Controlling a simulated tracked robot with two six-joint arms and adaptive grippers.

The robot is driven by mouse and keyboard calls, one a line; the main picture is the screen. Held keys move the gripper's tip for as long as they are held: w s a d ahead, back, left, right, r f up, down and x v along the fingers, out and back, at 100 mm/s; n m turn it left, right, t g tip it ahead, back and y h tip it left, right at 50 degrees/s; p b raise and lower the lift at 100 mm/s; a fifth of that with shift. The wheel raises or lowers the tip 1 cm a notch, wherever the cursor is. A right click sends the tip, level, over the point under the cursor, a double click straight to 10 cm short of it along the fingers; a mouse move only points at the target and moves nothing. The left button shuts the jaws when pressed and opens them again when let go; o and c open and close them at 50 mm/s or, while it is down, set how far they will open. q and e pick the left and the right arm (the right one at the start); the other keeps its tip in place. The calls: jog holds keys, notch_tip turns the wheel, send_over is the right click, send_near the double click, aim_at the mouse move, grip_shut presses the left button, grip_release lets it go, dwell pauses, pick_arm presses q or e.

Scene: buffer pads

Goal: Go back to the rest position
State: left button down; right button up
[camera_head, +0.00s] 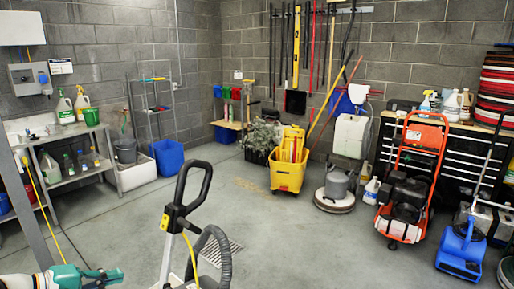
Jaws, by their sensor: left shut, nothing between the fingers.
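My left gripper (106,277), teal and dark with a white arm link behind it, shows at the bottom left corner. Its fingers are shut and empty, and it points right, above the grey floor. The lower part of my left arm is cut off by the frame edge. My right gripper is not in view. A tall stack of red and black buffer pads (497,85) stands at the far right on the wooden top of a black tool chest (457,152), far from my left gripper.
A machine with a black loop handle (184,205) and hose stands near, right of my left gripper. A yellow mop bucket (288,175), floor machine (336,190), orange machine (410,185) and blue blower (462,250) stand further back.

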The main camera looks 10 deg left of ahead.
pick_arm(q)
jog(key=s+d+f+m+g, duration=0.1)
jog(key=s+d+f+g, duration=0.2)
jog(key=f, duration=0.5)
jog(key=d+f+g, duration=0.2)
jog(key=d+f, duration=0.4)
jog(key=f, duration=0.2)
jog(key=s+d+f+m+g, duration=0.1)
jog(key=s+d+f+g, duration=0.2)
jog(key=f, duration=0.5)
jog(key=s+d+f+m+g+y, duration=0.1)
jog(key=s+d+f+m, duration=0.3)
jog(key=d, duration=0.4)
jog(key=s+d+f+m+g+y, duration=0.1)
jog(key=s+d+f+m, duration=0.3)
jog(key=s+d+f, duration=0.2)
notch_tip(320, 180, down, 3)
jog(key=d, duration=0.2)
jog(key=shift+s+d, duration=0.4)
